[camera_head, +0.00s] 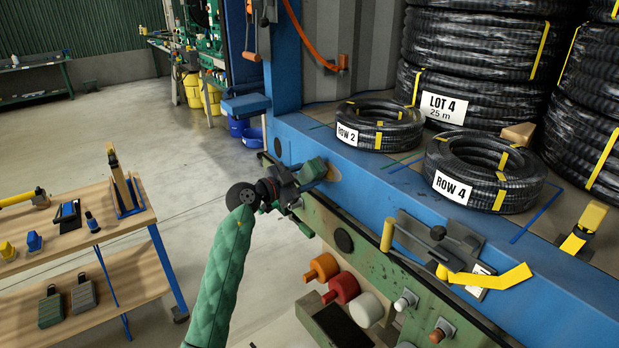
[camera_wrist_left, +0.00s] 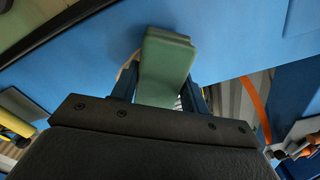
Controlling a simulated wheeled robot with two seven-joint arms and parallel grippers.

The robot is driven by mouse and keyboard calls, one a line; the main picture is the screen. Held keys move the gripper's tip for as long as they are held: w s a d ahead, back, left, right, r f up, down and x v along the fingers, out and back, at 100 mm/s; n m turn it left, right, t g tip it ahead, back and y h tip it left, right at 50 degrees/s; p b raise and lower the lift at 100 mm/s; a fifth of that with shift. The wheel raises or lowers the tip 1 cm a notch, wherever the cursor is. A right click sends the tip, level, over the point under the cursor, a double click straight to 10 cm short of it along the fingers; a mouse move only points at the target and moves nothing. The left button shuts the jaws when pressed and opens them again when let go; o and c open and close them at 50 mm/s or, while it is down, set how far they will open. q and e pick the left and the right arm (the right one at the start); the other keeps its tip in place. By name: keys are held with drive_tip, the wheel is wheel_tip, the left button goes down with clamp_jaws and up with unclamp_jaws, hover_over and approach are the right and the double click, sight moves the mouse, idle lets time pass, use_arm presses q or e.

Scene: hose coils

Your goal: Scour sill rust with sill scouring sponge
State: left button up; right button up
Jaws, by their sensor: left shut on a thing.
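My left gripper (camera_head: 312,172) is over the blue sill (camera_head: 372,188), left of the hose coils. It is shut on a green block, the sill scouring sponge (camera_wrist_left: 168,62), which shows between the fingers in the left wrist view. The sponge's far end lies against or just above the blue surface; I cannot tell whether it touches. A tan-brown rust patch (camera_head: 334,174) shows on the sill right beside the gripper, partly hidden by it. A thin edge of that patch (camera_wrist_left: 126,70) shows left of the sponge in the wrist view. My right gripper is not in view.
Coils labelled ROW 2 (camera_head: 352,135) and ROW 4 (camera_head: 470,195) lie on the shelf behind the sill. A yellow-handled tool (camera_head: 388,234) and a yellow strip (camera_head: 500,278) are on the near side. A wooden bench (camera_head: 135,260) stands at left. Floor between is clear.

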use_arm(q)
drive_tip(key=w+a, duration=0.3)
drive_tip(key=w, duration=0.2)
drive_tip(key=shift+a+p, duration=0.35)
drive_tip(key=shift+p+x, duration=0.5)
drive_tip(key=shift+x, duration=0.45)
idle(1.9)
drive_tip(key=shift+s+d+r+p, duration=0.1)
drive_tip(key=shift+s+d+p, duration=0.25)
drive_tip(key=shift+p, duration=0.3)
drive_tip(key=shift+s+d+p, duration=0.2)
drive_tip(key=shift+s+p, duration=0.25)
drive_tip(key=shift+p, duration=0.15)
drive_tip(key=shift+s+d+p, duration=0.6)
drive_tip(key=shift+s+d, duration=0.05)
drive_tip(key=shift+s, duration=0.25)
drive_tip(key=shift+s+d, duration=0.1)
drive_tip(key=shift+s+d, duration=0.1)
drive_tip(key=shift+s+d, duration=0.65)
drive_tip(key=shift+s, duration=0.25)
drive_tip(key=shift+f, duration=0.2)
